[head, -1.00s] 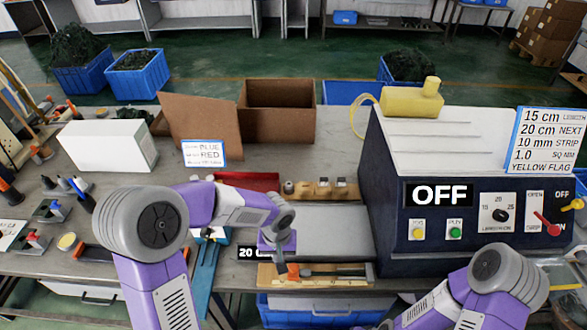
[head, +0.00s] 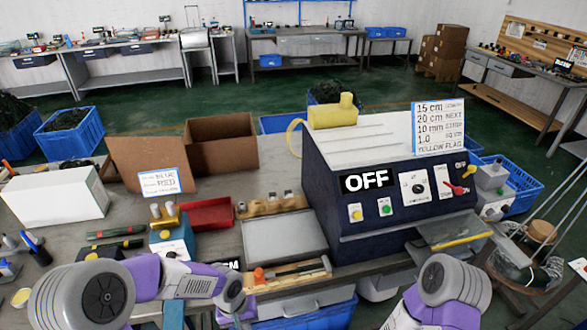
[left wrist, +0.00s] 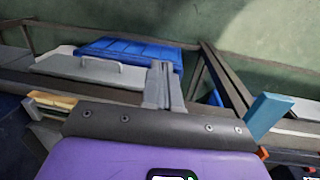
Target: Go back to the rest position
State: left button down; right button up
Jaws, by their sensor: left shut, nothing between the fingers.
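My left arm comes in at the bottom left of the head view, and its wrist hangs down at the front edge of the bench. In the left wrist view my left gripper (left wrist: 163,88) is shut, with nothing between its fingers, over the area in front of the bench. In the head view only the top of its wrist shows clearly. My right arm shows as a grey and purple joint at the bottom right. My right gripper is hidden below the picture.
The dark machine (head: 345,205) reads OFF and stands right of the grey tray (head: 283,240). A wooden fixture (head: 290,275) lies at the front edge. A red bin (head: 207,213), a cardboard box (head: 222,145) and a white box (head: 55,195) stand on the bench. A blue crate (head: 310,315) is below.

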pick_arm(q)
jog(key=s+d+f+h, duration=0.1)
jog(key=s+f, duration=0.4)
jog(key=f, duration=0.3)
jog(key=s+d+f+t+h, duration=0.1)
jog(key=s+d+f, duration=0.1)
jog(key=s+f, duration=0.3)
notch_tip(320, 180, down, 3)
jog(key=shift+s+f+h, duration=0.15)
jog(key=shift+s+h, duration=0.05)
jog(key=shift+h, duration=0.2)
pick_arm(e)
jog(key=shift+w+f, duration=0.1)
jog(key=shift+w, duration=0.3)
